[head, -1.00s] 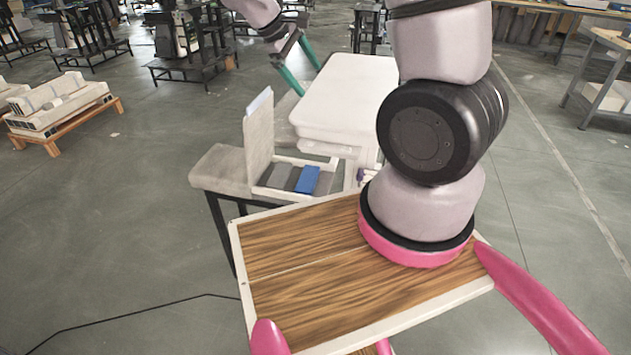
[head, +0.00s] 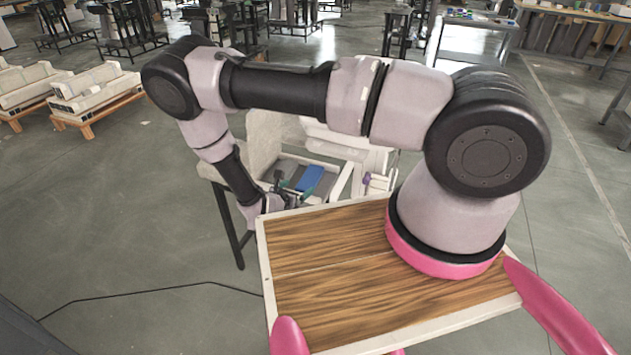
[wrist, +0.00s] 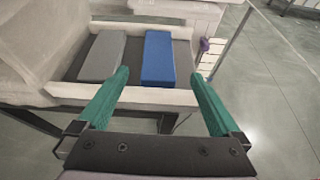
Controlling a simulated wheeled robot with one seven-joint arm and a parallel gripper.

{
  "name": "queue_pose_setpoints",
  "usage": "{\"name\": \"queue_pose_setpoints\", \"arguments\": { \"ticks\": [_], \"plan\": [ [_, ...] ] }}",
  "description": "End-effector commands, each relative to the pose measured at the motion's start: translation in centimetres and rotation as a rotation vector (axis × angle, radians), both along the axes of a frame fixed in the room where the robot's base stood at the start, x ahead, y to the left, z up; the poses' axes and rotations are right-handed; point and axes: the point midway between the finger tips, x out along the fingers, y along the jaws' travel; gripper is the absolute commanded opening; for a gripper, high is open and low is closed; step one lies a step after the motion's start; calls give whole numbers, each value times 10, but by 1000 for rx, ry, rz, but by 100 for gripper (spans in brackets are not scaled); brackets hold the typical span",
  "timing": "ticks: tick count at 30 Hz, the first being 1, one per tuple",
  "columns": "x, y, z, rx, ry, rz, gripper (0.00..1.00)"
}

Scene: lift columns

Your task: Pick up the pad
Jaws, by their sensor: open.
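A blue block (head: 310,179) lies in a shallow open tray (wrist: 120,95) with a dark floor. It also shows in the wrist view (wrist: 158,58), beside a flat grey block (wrist: 103,57) on its left. Which of the two is the pad, I cannot tell. My gripper (wrist: 160,76) has two green fingers spread wide with nothing between them. In the wrist view they point toward the tray, over its near rim, with the blue block ahead between the tips. In the head view my gripper (head: 291,186) is low at the tray's near-left side, partly hidden by my arm.
The tray sits beside a grey padded surface (wrist: 25,60) on the left. A white machine body (head: 345,140) stands behind the tray. A purple knob (wrist: 204,45) is at its right side. Open floor (wrist: 275,85) lies to the right.

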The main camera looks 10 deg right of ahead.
Motion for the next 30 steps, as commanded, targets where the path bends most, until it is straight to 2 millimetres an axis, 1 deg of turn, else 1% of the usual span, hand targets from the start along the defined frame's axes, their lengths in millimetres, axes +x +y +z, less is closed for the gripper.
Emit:
{"name": "queue_pose_setpoints", "arguments": {
  "ticks": [1,5,8,13,20,24,27,30],
  "plan": [
    [-2,1,-7,-13,7,22,100],
    [1,-1,-14,-22,15,41,100],
    [10,-8,-18,-22,15,38,100],
    [31,-22,-29,-20,14,37,100],
    [50,-35,-38,-21,14,36,100],
    [68,-44,-48,-19,14,36,100],
    [76,-50,-52,-20,15,36,100],
    [80,-52,-54,-20,14,38,100]
  ]
}}
